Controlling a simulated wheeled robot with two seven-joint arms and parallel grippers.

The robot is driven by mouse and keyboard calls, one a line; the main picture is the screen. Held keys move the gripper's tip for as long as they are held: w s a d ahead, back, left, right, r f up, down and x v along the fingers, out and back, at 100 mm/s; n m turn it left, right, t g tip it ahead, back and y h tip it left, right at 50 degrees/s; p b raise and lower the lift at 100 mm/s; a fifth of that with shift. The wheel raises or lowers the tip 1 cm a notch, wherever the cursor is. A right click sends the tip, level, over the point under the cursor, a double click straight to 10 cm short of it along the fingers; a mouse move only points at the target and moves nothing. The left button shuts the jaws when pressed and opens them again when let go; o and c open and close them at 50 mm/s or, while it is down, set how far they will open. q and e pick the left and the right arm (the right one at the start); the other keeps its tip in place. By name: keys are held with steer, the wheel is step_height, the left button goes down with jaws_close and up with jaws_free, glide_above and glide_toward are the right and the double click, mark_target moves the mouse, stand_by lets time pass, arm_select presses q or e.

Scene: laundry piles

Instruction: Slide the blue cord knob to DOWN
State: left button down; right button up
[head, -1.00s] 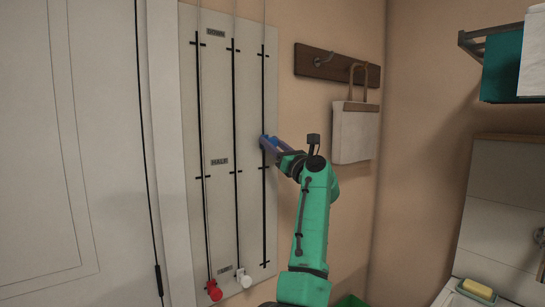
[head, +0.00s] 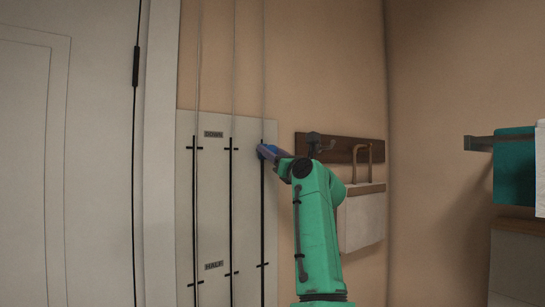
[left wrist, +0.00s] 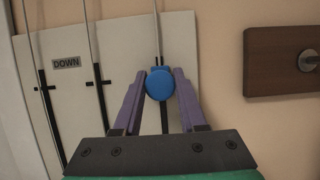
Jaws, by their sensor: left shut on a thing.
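The blue cord knob (left wrist: 159,84) is on the rightmost cord, near the top of its dark slot, close to the level of the DOWN label (left wrist: 66,63). My left gripper (head: 268,152) is shut on it, with a purple finger on each side of the knob in the left wrist view (left wrist: 158,88). In the head view the gripper mostly hides the knob. The pale board (head: 213,190) carries three vertical slots with cross marks, the DOWN label at the top and the HALF label (head: 214,265) lower. My right gripper is not in view.
A wooden hook rail (head: 325,147) with a hanging pale bag (head: 362,220) is on the wall just right of my arm. A white door (head: 60,160) is at left. A teal towel (head: 515,165) hangs at far right.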

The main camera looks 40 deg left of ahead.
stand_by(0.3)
arm_select(q)
steer(key=shift+c, duration=2.3)
jaws_free()
steer(key=shift+a, duration=0.1)
steer(key=shift+f, duration=0.1)
steer(key=shift+d+f+b, duration=0.25)
steer(key=shift+d+b, duration=0.1)
steer(key=shift+b, duration=0.1)
steer(key=b+v, duration=0.8)
steer(key=v, duration=0.5)
steer(key=shift+s+d, duration=0.15)
steer(key=shift+d, duration=0.15)
